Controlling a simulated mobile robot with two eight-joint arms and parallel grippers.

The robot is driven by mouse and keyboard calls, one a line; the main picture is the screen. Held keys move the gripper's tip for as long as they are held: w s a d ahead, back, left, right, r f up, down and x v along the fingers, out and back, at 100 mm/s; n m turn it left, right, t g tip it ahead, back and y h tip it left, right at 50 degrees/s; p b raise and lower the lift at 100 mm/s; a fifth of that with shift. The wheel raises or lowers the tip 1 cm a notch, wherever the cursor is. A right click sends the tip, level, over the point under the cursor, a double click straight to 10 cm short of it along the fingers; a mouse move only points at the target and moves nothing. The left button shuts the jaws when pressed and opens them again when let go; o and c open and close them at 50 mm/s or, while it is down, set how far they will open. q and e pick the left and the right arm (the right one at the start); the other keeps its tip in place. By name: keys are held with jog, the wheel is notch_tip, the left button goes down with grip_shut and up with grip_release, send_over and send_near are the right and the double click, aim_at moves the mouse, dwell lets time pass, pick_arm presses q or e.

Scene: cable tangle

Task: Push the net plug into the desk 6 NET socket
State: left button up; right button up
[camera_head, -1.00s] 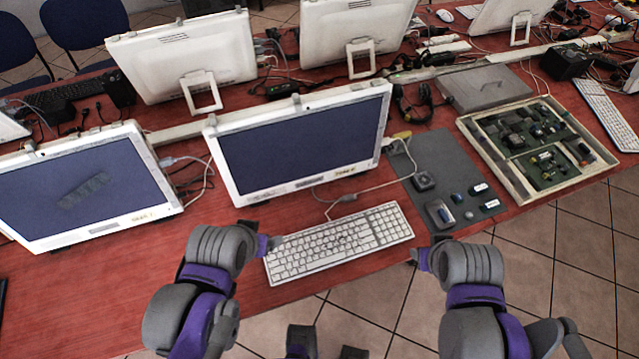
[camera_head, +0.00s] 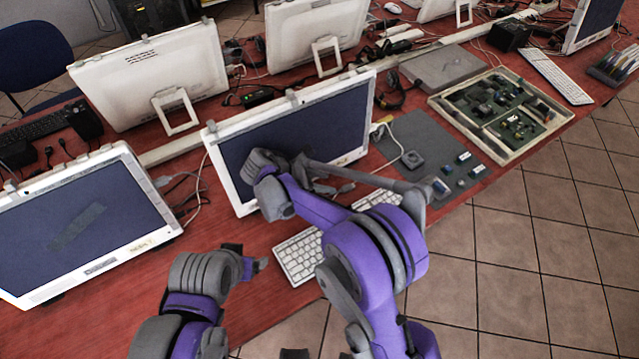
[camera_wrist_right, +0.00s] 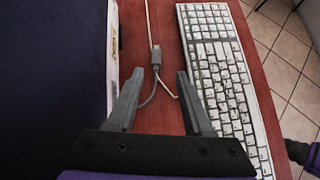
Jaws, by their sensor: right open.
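A small grey plug (camera_wrist_right: 156,57) with a pale cord and a grey cord lies on the red desk in the right wrist view, between the monitor and the keyboard. I cannot tell for sure that it is the net plug. My right gripper (camera_wrist_right: 160,78) is open and empty; its fingertips stand either side of the cords near the plug. In the head view, my right gripper (camera_head: 328,186) is before the monitor's lower edge, partly hidden by my arm. My left gripper (camera_head: 258,265) is left of the keyboard, its jaws unclear. I cannot make out the desk 6 NET socket.
The monitor (camera_head: 225,170) stands close beside the right gripper. The white keyboard (camera_head: 297,258) lies on the other side, partly hidden by my arm. A grey mat (camera_head: 425,132) with small parts and a framed circuit board tray (camera_head: 433,102) are to the right. Bare desk lies at front left.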

aim_at(345, 188)
jog(key=shift+w+a+f+n, duration=0.1)
jog(key=shift+a+f+n, duration=0.3)
jog(key=shift+a+f, duration=0.2)
jog(key=shift+w+d+f, duration=0.1)
jog(key=b+x, duration=0.2)
jog(key=x, duration=0.4)
jog(key=shift+w+d+f, duration=0.1)
jog(key=shift+d+f, duration=0.15)
jog(key=shift+d, duration=0.05)
jog(key=shift+w+d+f+b, duration=0.25)
jog(key=shift+d+f+b, duration=0.15)
jog(key=shift+d, duration=0.15)
jog(key=shift+w+d+f, duration=0.1)
grip_shut()
